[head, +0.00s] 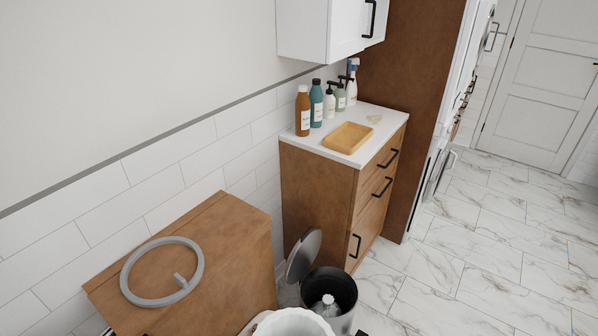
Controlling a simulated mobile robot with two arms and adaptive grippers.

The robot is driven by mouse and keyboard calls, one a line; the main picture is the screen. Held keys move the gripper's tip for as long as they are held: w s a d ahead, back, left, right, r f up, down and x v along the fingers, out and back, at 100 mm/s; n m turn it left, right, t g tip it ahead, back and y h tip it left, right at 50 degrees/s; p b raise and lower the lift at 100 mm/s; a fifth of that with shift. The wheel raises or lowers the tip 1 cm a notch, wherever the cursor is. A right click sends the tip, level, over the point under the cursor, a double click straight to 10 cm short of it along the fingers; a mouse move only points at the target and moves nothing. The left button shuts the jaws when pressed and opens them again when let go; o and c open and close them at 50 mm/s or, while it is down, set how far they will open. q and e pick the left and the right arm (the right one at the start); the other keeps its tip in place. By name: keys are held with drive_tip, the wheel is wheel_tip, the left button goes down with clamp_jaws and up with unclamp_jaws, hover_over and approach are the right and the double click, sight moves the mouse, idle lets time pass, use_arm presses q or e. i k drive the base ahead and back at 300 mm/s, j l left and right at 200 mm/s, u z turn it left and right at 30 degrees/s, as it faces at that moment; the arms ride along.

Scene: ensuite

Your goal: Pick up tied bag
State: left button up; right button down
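A small white tuft (328,300) shows inside the open black-lined bin (345,322) at the bottom of the head view. It looks like the gathered top of a tied bag; the rest of it is hidden by the bin wall. The bin's round grey lid (303,256) stands tilted up at its back left. Neither of my grippers is in view.
A grey ring with a tab (132,292) lies on a wooden cabinet at lower left. A white rounded object (285,327), cut off by the frame, is close left of the bin. A drawer cabinet (317,190) with bottles and a yellow tray (348,137) stands behind. Marble floor at right is clear.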

sight(326, 308)
drive_tip(key=z, duration=0.4)
drive_tip(key=k, duration=0.35)
drive_tip(key=k+u, duration=0.1)
drive_tip(key=u, duration=0.25)
drive_tip(key=k+u, duration=0.1)
drive_tip(key=u, duration=0.25)
drive_tip(key=k+j+u, duration=0.1)
drive_tip(key=u, duration=0.25)
drive_tip(key=i+l+u, duration=0.1)
drive_tip(key=l+u, duration=0.4)
drive_tip(key=l, duration=0.15)
drive_tip(key=l+u, duration=0.5)
drive_tip(key=l, duration=0.15)
drive_tip(key=k+l, duration=0.1)
drive_tip(key=l, duration=1.1)
drive_tip(key=k+l, duration=0.15)
drive_tip(key=l, duration=1.1)
drive_tip(key=k, duration=0.1)
